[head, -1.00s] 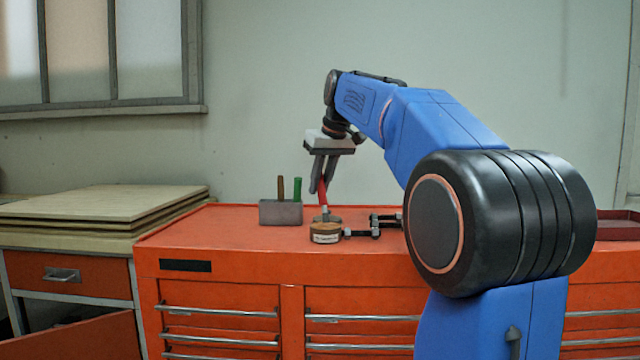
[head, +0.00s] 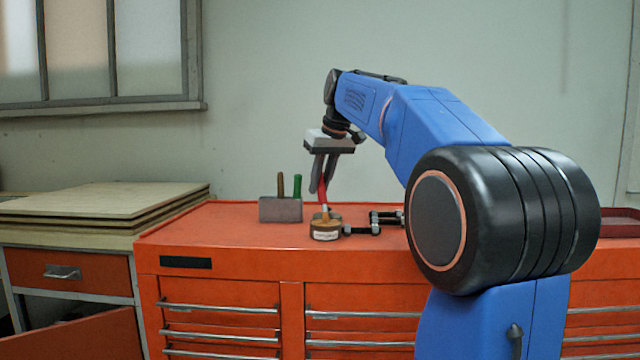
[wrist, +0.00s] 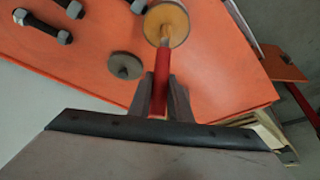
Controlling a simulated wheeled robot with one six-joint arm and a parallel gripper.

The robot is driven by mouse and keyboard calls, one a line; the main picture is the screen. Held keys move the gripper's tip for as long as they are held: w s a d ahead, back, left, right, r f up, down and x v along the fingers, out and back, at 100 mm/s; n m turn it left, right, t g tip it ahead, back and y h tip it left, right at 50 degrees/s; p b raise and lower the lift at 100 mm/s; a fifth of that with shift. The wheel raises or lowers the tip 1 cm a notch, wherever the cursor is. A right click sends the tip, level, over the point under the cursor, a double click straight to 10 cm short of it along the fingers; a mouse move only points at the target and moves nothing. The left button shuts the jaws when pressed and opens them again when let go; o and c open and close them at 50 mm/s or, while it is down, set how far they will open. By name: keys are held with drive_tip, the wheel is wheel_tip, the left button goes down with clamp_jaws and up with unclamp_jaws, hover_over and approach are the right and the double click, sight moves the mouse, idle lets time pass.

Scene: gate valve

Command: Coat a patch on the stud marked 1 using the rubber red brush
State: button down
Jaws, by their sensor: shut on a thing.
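My gripper (head: 322,190) is shut on the red brush (wrist: 160,78) and holds it nearly upright, bristles down. The brush (head: 324,193) has its pale lower end at the mouth of a small round tin (head: 325,235) with a white label. In the wrist view the tin (wrist: 168,24) shows yellowish contents, and the brush tip overlaps them. How deep the tip sits cannot be told. Dark studs with light nuts lie right of the tin in the head view (head: 362,231), and at the upper left in the wrist view (wrist: 40,25). No stud number is readable.
A grey block holder (head: 280,210) with a brown and a green handle stands left of the tin. A grey disc (wrist: 125,65) lies beside the tin. The orange cabinet top (head: 215,228) is clear at left. A dark red tray (head: 618,226) is far right.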

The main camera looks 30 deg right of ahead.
drive_tip(key=shift+r, duration=3.5)
